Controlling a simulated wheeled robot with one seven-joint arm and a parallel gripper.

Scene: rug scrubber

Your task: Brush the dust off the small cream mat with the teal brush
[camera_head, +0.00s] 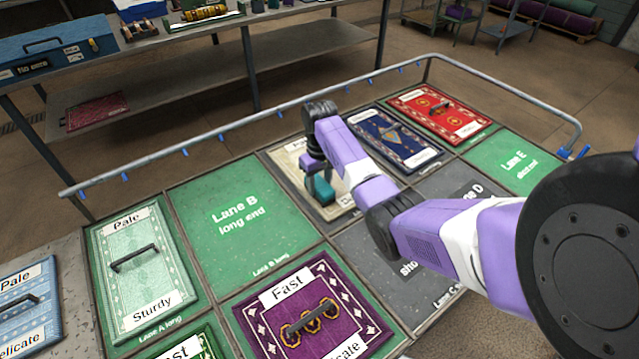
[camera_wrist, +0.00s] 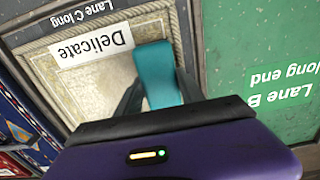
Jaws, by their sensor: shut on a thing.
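The small cream mat (camera_head: 288,163) lies in a grey lane section near the middle of the bench, partly hidden behind my arm. In the wrist view the cream mat (camera_wrist: 92,83) shows a "Delicate" label and a patterned border. My gripper (camera_head: 318,172) is over the mat, pointing down, shut on the teal brush (camera_head: 321,190). The teal brush (camera_wrist: 156,70) sits between the two dark fingers in the wrist view. The brush's lower end is at or just above the mat; I cannot tell if they touch. Dust on the mat is not clear.
A blue mat (camera_head: 394,138) and a red mat (camera_head: 437,113) lie beyond, to the right. Purple (camera_head: 345,325) and green (camera_head: 140,262) mats are nearer. Lane B (camera_head: 240,213) is bare. A metal rail (camera_head: 235,122) runs along the far edge.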

